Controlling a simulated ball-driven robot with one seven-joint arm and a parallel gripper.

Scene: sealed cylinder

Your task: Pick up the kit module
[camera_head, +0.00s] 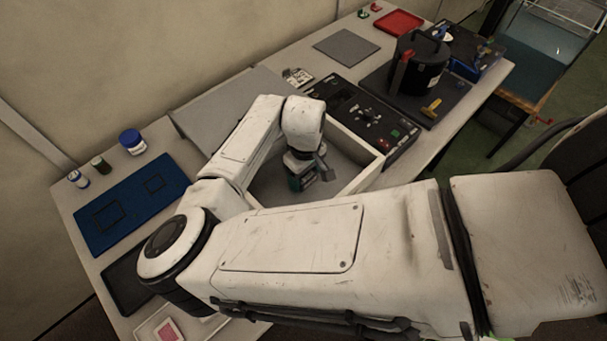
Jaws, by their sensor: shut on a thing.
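My gripper (314,168) points down into a white-walled open tray with a grey floor (262,190) in the middle of the table. It is shut on a small dark block with a green side, which I take to be the kit module (301,182). The block shows just below the wrist, inside the tray's walls. The fingers and wrist hide much of it. I cannot tell whether it touches the tray floor.
A black panel with small parts (362,122) stands right of the tray. A black lidded cylinder (418,68) stands behind it. A blue mat (122,212) and jars (132,142) are at left. A pink item (168,330) lies at the front. A grey mat (346,46) is bare.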

